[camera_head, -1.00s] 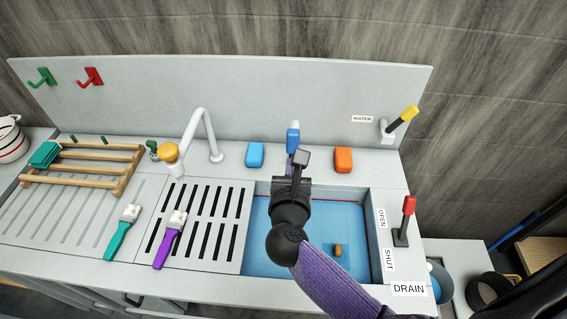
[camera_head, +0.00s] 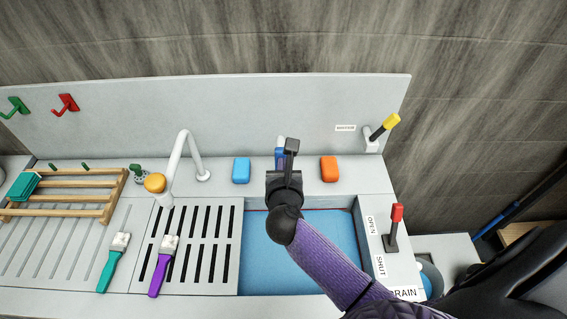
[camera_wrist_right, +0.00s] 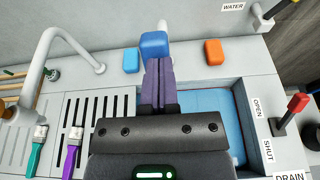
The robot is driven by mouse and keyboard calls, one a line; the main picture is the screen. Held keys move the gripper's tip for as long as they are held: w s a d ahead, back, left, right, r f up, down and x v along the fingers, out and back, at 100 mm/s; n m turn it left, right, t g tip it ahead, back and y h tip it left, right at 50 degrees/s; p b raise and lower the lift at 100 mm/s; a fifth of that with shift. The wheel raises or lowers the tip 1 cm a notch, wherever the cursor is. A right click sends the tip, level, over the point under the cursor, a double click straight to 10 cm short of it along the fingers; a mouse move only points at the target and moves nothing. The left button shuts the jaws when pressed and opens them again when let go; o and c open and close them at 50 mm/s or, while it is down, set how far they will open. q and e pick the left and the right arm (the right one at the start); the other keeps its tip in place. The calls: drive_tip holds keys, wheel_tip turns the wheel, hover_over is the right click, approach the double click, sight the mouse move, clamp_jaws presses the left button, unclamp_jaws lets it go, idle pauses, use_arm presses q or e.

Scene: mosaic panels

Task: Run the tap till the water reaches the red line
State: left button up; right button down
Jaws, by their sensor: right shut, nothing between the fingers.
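The white tap (camera_head: 188,150) has an orange knob (camera_head: 155,183) at its free end, which hangs over the slotted board left of the basin; I see no stream. The yellow-tipped lever (camera_head: 384,127) on the back panel stands beside the WATER label. The red-tipped drain lever (camera_head: 394,225) stands right of the basin by OPEN and SHUT. The blue basin (camera_head: 320,230) shows a thin red line near its back rim; its water level is unclear. My right gripper (camera_head: 285,165) is shut and empty above the basin's back edge, before a blue object (camera_wrist_right: 154,45). My left gripper is out of view.
A blue sponge (camera_head: 242,170) and an orange sponge (camera_head: 329,168) lie on the back ledge. A teal brush (camera_head: 111,265) and a purple brush (camera_head: 162,268) lie on the left. A wooden rack (camera_head: 70,190) stands farther left.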

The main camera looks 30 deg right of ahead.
drive_tip(key=shift+w+d+f, duration=0.25)
drive_tip(key=shift+w+d, duration=0.05)
drive_tip(key=shift+w, duration=0.3)
drive_tip(key=shift+s, duration=0.1)
drive_tip(key=v, duration=1)
drive_tip(key=shift+b, duration=0.3)
